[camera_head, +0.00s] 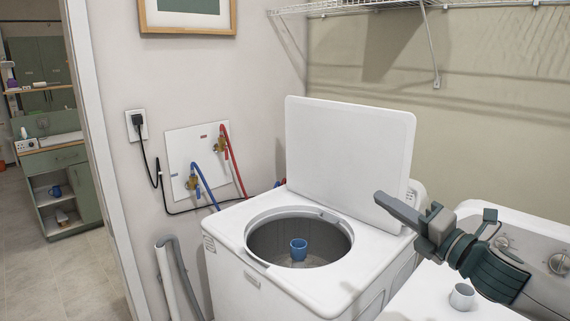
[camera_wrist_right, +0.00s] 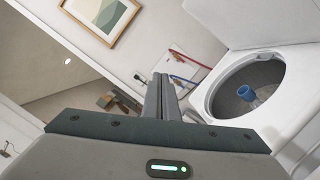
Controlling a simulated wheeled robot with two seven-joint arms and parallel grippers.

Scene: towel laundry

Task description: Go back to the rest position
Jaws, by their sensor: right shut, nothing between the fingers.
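My right gripper (camera_head: 384,201) is shut and empty. It is raised in front of the open washer lid, to the right of the drum opening, and its arm comes in from the right. In the right wrist view its fingers (camera_wrist_right: 161,97) lie together with nothing between them. The white top-loading washer (camera_head: 232,238) stands with its lid (camera_head: 345,150) up. No towel shows in the drum. My left gripper is not in either view.
Red and blue hoses (camera_head: 232,160) run from the wall box. A wire shelf (camera_head: 350,6) hangs above. A doorway opens at the left.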

